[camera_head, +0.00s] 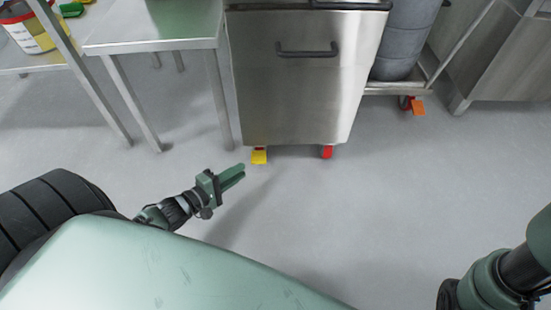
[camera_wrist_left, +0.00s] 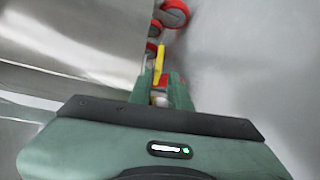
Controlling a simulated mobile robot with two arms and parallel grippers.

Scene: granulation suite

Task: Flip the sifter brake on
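The sifter appears to be the steel cabinet on casters (camera_head: 290,95) with a dark handle. A yellow pedal (camera_head: 259,156), likely its brake, sticks out at the bottom left front corner, low over the floor. My left gripper (camera_head: 242,172) is just in front of and below the pedal in the head view, apart from it. In the left wrist view the yellow pedal (camera_wrist_left: 160,62) shows beyond and between my fingers (camera_wrist_left: 164,88), which have a narrow gap with nothing held. The right arm enters at lower right; its gripper is out of view.
A red caster (camera_head: 326,152) is under the cabinet's right corner; red wheels (camera_wrist_left: 173,13) also show in the left wrist view. A steel table (camera_head: 150,25) stands left. A grey drum (camera_head: 400,45) on a wheeled frame stands right. The floor in front is clear.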

